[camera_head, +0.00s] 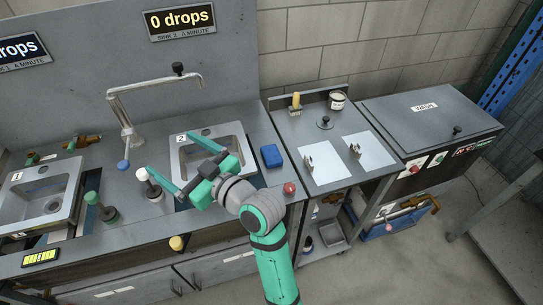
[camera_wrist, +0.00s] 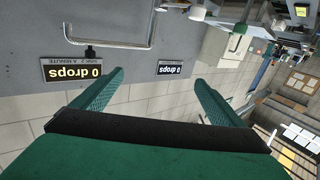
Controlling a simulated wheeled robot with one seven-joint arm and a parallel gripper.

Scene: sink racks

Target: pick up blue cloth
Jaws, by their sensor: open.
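A small blue cloth (camera_head: 271,156), folded into a block, lies on the grey counter just right of sink 2 in the head view. My gripper (camera_head: 170,160) is above sink 2 (camera_head: 238,132), to the left of the cloth, with its two green fingers spread wide and nothing between them. In the wrist view my gripper (camera_wrist: 160,95) is open and empty, facing the wall and signs. The cloth does not show clearly in the wrist view.
A faucet (camera_head: 150,85) rises behind the sinks. A red knob (camera_head: 290,188) stands at the counter front near the cloth. Black and white knobbed posts (camera_head: 148,183) stand left of sink 2. A side stand (camera_head: 325,125) with white plates is to the right.

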